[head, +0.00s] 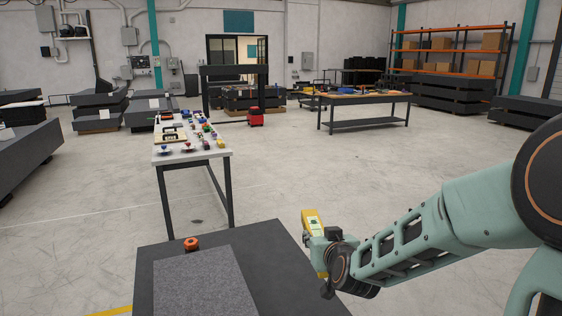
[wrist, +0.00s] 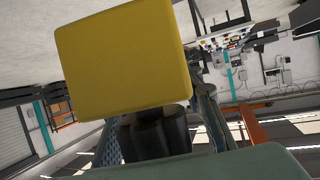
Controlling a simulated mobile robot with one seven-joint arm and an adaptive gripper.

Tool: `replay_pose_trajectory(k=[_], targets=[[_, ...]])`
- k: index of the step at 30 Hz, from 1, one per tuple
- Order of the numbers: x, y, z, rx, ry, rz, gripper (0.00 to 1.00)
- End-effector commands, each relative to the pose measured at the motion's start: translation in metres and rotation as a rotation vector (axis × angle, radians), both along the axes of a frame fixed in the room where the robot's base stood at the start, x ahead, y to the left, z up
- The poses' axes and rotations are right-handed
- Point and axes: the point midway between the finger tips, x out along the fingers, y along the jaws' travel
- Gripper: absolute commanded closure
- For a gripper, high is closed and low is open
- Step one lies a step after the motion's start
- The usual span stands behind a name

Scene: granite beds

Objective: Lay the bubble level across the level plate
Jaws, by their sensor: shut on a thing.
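The bubble level (head: 311,217) is a yellow bar with a small green patch, held tilted at the right edge of the dark bed in the head view. My gripper (head: 319,240) is shut on it and covers its middle. In the wrist view the yellow body of the level (wrist: 122,60) fills much of the picture and hides part of the fingers. The level plate appears to be the grey speckled slab (head: 200,285) on the dark bed, bare on top. The level is apart from it, to its right, and seems to be above it.
A white-topped table (head: 196,156) with many small items stands beyond the bed. A wooden-topped workbench (head: 364,99) is further back. The floor between is open.

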Motion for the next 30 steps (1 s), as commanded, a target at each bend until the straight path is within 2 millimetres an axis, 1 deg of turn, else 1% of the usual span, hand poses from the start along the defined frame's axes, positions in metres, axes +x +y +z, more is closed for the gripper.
replay_pose_trajectory(k=[1,6,10,15,30], targets=[[-0.001,-0.005,0.025,-0.003,-0.004,-0.015,1.00],[-0.004,-0.022,0.056,-0.001,-0.003,-0.062,1.00],[-0.005,-0.030,0.071,-0.001,-0.003,-0.086,1.00],[-0.006,-0.035,0.079,-0.001,-0.003,-0.100,1.00],[-0.006,-0.036,0.078,0.001,-0.004,-0.103,1.00]])
